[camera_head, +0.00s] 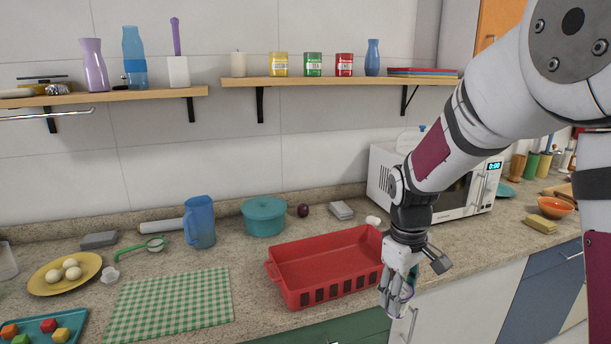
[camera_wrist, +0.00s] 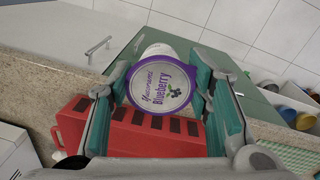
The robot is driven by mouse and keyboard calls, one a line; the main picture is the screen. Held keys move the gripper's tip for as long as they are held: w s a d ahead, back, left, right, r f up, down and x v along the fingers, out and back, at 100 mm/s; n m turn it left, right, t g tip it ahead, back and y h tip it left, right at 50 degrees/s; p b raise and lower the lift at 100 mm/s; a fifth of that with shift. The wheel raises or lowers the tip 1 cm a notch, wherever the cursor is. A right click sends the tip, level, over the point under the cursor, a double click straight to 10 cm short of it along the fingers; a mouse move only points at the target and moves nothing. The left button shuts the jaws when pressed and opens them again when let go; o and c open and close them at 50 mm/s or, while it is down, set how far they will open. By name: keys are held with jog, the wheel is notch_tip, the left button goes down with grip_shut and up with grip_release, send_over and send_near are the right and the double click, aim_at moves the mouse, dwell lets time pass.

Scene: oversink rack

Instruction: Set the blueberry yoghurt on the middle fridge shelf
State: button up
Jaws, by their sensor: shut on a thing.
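In the head view my gripper (camera_head: 398,290) points down just in front of the counter edge, right of the red basket. There the tub is mostly hidden by the fingers. No open fridge or fridge shelf is in view. A white front with a handle (camera_head: 450,300) is below the counter; I cannot tell whether it is the fridge.
The red basket (camera_head: 330,262) lies close to my gripper on the counter. A microwave (camera_head: 462,200) stands behind my arm. A teal pot (camera_head: 264,216), blue jug (camera_head: 200,222) and checked cloth (camera_head: 168,304) are further left. Wall shelves (camera_head: 340,81) hang above.

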notch_tip(320, 180, down, 12)
jog(key=m, duration=0.6)
jog(key=shift+s+r+m, duration=0.15)
jog(key=shift+m, duration=0.25)
jog(key=shift+a, duration=0.1)
